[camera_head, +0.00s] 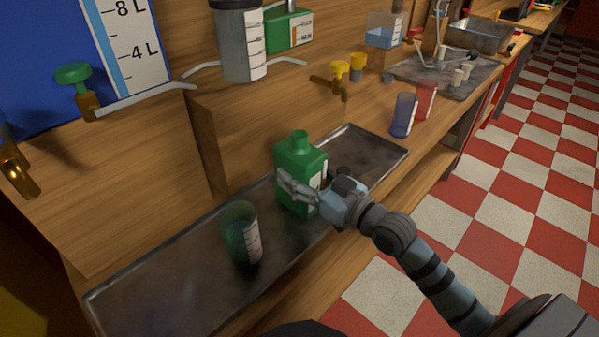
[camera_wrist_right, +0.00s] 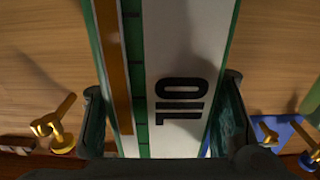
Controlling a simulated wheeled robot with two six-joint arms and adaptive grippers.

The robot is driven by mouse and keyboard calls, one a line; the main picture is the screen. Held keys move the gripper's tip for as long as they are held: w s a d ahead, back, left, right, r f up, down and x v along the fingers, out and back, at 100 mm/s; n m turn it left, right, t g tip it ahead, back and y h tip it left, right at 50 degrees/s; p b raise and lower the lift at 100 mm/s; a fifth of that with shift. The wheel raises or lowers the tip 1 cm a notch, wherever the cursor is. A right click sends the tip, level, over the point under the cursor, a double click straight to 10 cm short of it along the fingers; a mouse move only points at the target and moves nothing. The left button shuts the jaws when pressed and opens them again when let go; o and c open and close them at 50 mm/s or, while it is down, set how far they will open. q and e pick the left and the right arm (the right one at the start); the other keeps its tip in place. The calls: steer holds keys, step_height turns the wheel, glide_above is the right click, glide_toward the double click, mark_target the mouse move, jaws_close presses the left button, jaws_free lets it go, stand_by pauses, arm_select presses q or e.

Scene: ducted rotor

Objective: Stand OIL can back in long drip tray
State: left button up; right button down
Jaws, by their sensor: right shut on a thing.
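The green OIL can (camera_head: 292,155) is upright over the long drip tray (camera_head: 150,285), towards its right half. I cannot tell whether its base touches the tray. My right gripper (camera_head: 305,192) comes in from the right and is shut on the can's lower body. In the right wrist view the can's white label with "OIL" (camera_wrist_right: 180,65) fills the middle, between the two fingers of the right gripper (camera_wrist_right: 162,120). The gripper hides part of the can's front in the head view. My left gripper is not in view.
A green-tinted clear beaker (camera_head: 240,232) stands in the tray left of the can. A blue cup (camera_head: 403,115) and a red cup (camera_head: 426,100) stand beyond the tray's right end. Brass taps (camera_head: 335,80) and a grey cylinder (camera_head: 240,45) are above. The tray's right end is clear.

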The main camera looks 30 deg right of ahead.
steer(key=c, duration=0.6)
jaws_free()
steer(key=shift+f, duration=0.1)
